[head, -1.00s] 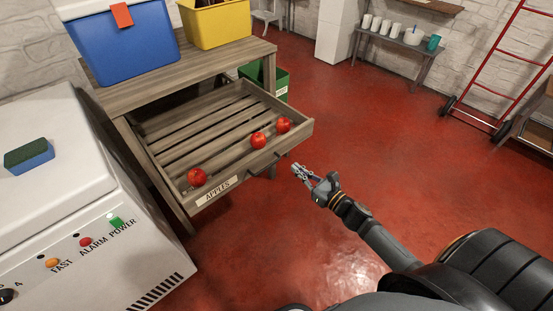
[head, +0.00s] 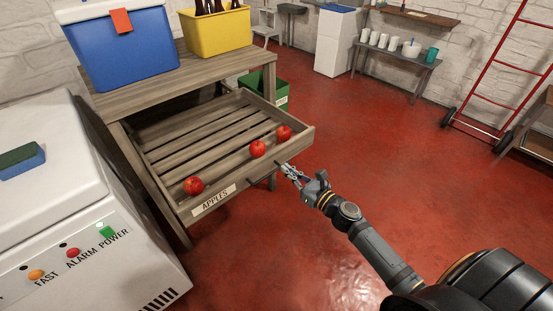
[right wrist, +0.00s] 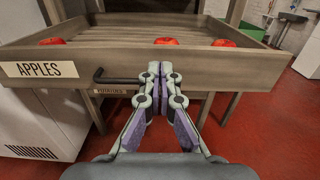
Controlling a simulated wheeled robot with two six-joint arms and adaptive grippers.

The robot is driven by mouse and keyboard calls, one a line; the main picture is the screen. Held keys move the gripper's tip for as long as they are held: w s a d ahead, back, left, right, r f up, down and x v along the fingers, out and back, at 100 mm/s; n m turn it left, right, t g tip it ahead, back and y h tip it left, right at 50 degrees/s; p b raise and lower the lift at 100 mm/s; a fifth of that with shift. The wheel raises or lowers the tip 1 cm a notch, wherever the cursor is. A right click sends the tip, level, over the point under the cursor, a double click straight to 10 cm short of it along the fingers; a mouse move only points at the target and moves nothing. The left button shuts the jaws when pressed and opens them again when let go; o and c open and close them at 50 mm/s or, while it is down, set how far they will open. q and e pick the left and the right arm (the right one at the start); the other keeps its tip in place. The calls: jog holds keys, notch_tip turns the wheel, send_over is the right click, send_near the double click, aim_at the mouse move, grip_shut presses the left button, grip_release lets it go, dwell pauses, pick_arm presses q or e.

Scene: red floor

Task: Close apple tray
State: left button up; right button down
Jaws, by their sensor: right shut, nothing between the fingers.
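The apple tray (head: 240,184) is a slatted wooden drawer pulled out of a wooden table, with an "APPLES" label (head: 214,200) on its front. Three red apples lie in it along the front side: one at the left (head: 194,186), one near the middle (head: 257,149), one at the right (head: 284,133). My right gripper (head: 285,168) is shut and empty, close to the tray's front board, right of the label. In the right wrist view the gripper (right wrist: 163,70) is in front of the board, beside the right end of the dark handle (right wrist: 117,79). Contact cannot be told. My left gripper is not in view.
A blue box (head: 120,50) and a yellow crate (head: 215,33) stand on the table. A white machine (head: 80,230) with buttons is close on the left. A green bin (head: 268,82) stands behind the tray. Red floor (head: 390,160) to the right is open.

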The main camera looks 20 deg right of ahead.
aim_at(270, 156)
jog(key=p+x, duration=0.1)
jog(key=x, duration=0.4)
jog(key=shift+w, duration=0.1)
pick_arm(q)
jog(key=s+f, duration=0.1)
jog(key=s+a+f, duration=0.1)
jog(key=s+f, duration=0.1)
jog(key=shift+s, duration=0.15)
pick_arm(e)
jog(key=shift+w+a, duration=0.2)
jog(key=shift+w, duration=0.15)
jog(key=shift+w, duration=0.1)
